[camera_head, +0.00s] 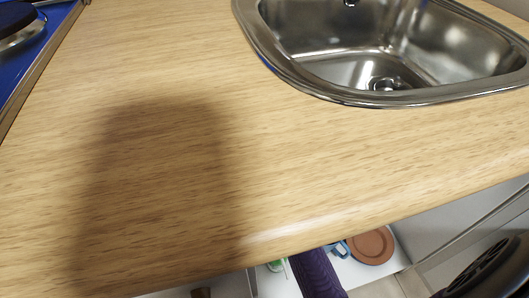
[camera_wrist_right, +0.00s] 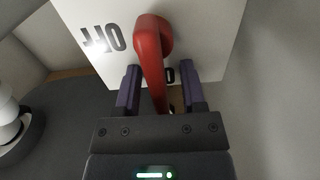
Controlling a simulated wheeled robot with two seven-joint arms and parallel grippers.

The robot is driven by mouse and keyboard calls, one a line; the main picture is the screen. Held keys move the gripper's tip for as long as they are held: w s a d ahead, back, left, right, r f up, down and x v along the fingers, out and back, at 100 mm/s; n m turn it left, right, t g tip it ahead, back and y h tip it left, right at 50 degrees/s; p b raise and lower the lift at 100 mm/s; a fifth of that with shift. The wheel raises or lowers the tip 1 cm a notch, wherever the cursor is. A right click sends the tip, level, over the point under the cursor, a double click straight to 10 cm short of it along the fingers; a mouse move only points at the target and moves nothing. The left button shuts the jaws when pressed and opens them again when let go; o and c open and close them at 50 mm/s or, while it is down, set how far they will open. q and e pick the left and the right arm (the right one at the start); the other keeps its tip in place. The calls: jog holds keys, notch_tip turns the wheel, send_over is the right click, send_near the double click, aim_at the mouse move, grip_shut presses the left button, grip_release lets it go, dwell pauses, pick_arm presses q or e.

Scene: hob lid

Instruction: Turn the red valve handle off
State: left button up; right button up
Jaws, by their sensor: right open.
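The red valve handle (camera_wrist_right: 152,62) shows in the right wrist view, mounted on a white panel (camera_wrist_right: 205,30). Its hub is at the top, and its lever extends down toward my wrist. A black "OFF" label (camera_wrist_right: 103,38) is on the panel left of the hub, appearing upside down. Another label, partly hidden by the lever, shows a letter like "O" (camera_wrist_right: 170,75). My right gripper (camera_wrist_right: 161,78) is open, with one purple finger on each side of the lever. I cannot tell whether either finger touches it. My left gripper is not in view.
In the head view, a wooden worktop (camera_head: 170,70) holds a steel sink (camera_head: 340,65) and a blue hob (camera_head: 25,60) at the left. Below the front edge, a brown plate (camera_head: 372,246) sits on a low white shelf. A grey wall (camera_wrist_right: 280,90) stands right in the wrist view.

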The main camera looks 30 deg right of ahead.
grip_shut()
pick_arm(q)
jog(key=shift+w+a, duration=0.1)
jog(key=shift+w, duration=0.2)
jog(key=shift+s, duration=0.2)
